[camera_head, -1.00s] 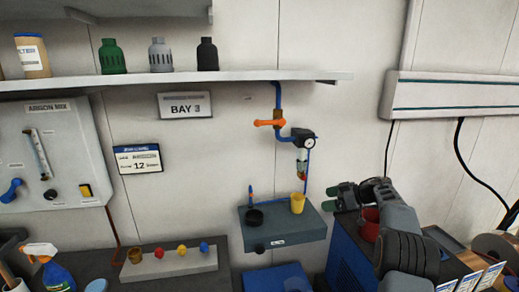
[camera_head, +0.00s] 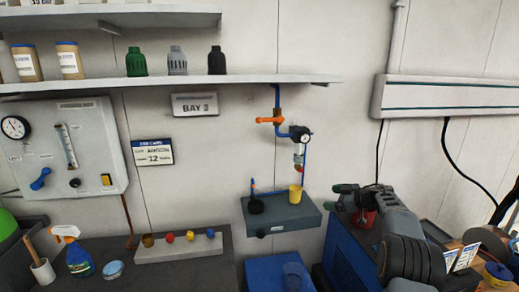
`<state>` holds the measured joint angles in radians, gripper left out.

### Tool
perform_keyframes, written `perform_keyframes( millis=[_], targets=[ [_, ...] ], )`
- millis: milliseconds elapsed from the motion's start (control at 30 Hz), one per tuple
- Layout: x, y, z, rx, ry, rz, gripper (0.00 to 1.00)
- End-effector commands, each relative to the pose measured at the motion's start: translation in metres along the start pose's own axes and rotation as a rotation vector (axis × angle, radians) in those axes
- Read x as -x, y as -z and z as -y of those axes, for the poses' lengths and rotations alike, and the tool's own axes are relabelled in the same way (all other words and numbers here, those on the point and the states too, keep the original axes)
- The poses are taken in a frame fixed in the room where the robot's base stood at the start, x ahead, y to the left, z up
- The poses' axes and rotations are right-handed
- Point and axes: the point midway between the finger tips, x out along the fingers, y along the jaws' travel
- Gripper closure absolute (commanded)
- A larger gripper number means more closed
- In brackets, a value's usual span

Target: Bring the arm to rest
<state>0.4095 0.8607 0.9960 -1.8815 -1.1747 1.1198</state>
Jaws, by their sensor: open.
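My gripper (camera_head: 344,197) is at the right of the view, at the end of my grey arm, above a blue cabinet. Its green-tipped fingers point left and stand apart, with nothing seen between them. A red cup-like thing (camera_head: 364,218) shows just behind and below the gripper, partly hidden by it. I cannot tell whether the two touch.
A grey wall shelf (camera_head: 283,222) with a yellow cup (camera_head: 295,193) and a black round holder (camera_head: 256,206) is left of my gripper. An orange-handled valve (camera_head: 270,120) hangs above. A bench (camera_head: 190,271) with a rack of coloured knobs (camera_head: 180,247) stands at left.

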Motion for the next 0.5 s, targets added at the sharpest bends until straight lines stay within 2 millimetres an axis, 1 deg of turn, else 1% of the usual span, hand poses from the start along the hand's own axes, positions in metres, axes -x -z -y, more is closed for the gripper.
perform_keyframes(
  millis=[33, 133, 267, 367, 400, 467, 500],
  targets=[
    [-0.002, -0.007, -0.006, 0.0, -0.051, 0.0, 0.11],
    [-0.002, -0.019, -0.021, 0.001, -0.178, 0.009, 0.11],
    [0.009, -0.029, -0.041, -0.008, -0.378, 0.049, 0.11],
    [0.026, -0.033, -0.053, -0.041, -0.567, 0.126, 0.11],
    [0.036, -0.035, -0.054, -0.066, -0.649, 0.176, 0.11],
    [0.056, -0.037, -0.049, -0.122, -0.767, 0.273, 0.11],
    [0.069, -0.038, -0.039, -0.17, -0.832, 0.349, 0.11]
  ],
)
